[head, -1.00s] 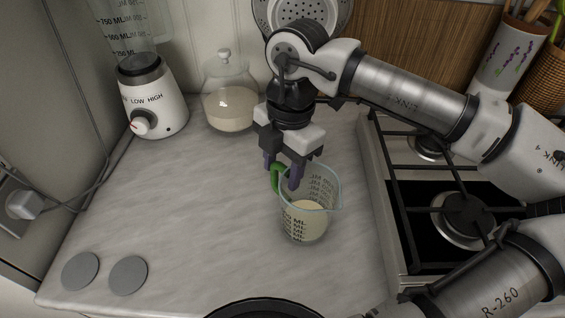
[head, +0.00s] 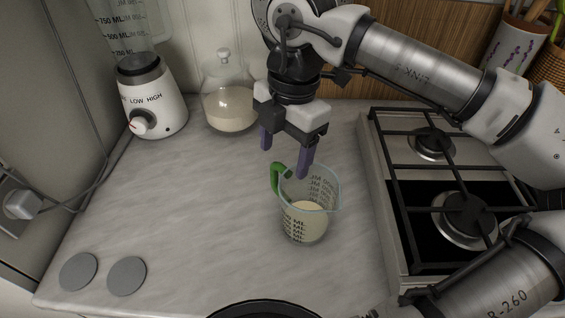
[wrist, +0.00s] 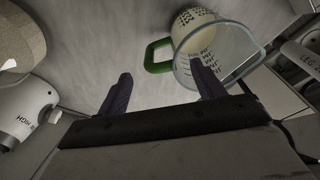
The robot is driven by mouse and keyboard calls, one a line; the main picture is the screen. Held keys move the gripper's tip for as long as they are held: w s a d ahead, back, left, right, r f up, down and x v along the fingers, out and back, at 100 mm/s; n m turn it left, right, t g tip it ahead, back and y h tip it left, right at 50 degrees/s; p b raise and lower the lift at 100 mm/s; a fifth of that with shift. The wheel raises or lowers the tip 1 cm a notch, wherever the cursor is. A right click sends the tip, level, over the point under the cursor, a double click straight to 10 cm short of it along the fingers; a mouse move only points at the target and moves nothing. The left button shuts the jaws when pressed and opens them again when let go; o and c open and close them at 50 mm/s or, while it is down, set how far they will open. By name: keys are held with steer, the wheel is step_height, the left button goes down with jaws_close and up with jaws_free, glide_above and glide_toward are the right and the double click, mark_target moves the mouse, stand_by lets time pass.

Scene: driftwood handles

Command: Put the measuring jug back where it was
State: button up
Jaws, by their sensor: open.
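The measuring jug (head: 308,222) stands upright on the counter, left of the stove. It is clear, with dark markings, a green handle (head: 276,178) on its left side and pale contents. My gripper (head: 284,158) is open and empty, just above and behind the jug, with its fingers pointing down. In the wrist view the jug (wrist: 208,42) is at the upper right, with its green handle (wrist: 157,56) beyond the gap between the open fingers (wrist: 162,92). The right finger overlaps the jug's rim in that view; I cannot tell whether they touch.
A blender (head: 150,98) and a lidded glass jar (head: 228,105) stand at the back left. The stove (head: 380,190) borders the counter on the right. Two grey discs (head: 78,271) lie at the front left. A dark pan rim (head: 270,306) shows at the bottom. The counter's left middle is clear.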

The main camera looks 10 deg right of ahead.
step_height(320, 180, up, 8)
steer(key=shift+w+d+b, duration=0.25)
steer(key=shift+d+b, duration=0.05)
steer(key=shift+d, duration=0.15)
steer(key=shift+a, duration=0.1)
